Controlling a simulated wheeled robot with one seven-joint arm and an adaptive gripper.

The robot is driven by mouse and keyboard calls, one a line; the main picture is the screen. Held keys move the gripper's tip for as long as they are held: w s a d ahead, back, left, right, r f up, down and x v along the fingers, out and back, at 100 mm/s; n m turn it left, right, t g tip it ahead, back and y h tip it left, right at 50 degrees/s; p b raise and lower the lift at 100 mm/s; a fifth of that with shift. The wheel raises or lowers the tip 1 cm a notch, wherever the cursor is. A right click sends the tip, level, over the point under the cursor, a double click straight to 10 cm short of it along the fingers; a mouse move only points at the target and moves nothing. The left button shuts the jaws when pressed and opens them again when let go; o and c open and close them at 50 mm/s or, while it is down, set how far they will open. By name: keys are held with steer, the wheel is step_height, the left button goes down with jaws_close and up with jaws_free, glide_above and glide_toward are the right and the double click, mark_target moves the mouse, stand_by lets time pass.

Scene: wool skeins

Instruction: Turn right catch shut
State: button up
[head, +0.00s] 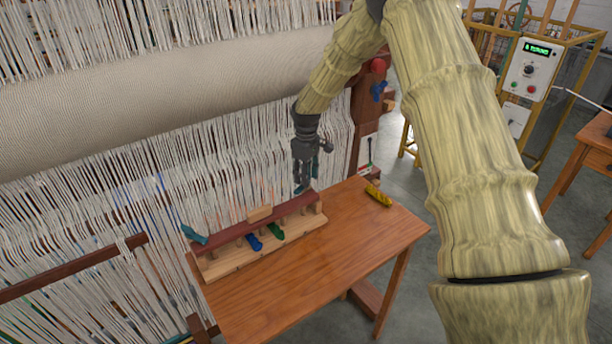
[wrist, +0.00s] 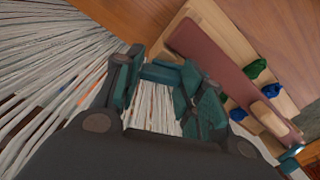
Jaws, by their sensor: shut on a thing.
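A wooden rack (head: 265,255) stands on the table by the warp threads, with a dark red bar (head: 228,234) along its top. The left catch (head: 194,236) is teal and sits at the bar's left end; its end also shows in the wrist view (wrist: 291,152). My gripper (head: 303,182) points down at the bar's right end, and its fingers are close together around the teal right catch (head: 300,189). In the wrist view my gripper (wrist: 165,88) hides most of that catch, so its exact angle cannot be told.
A blue skein (head: 254,242) and a green skein (head: 276,231) hang at the rack's front. A yellow skein (head: 378,195) lies at the table's right corner. Loom threads stand close behind the rack. The front of the wooden table (head: 320,275) is clear.

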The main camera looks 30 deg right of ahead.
steer(key=n, duration=0.4)
steer(key=shift+n, duration=1.8)
steer(key=o, duration=1)
steer(key=shift+d+f, duration=0.1)
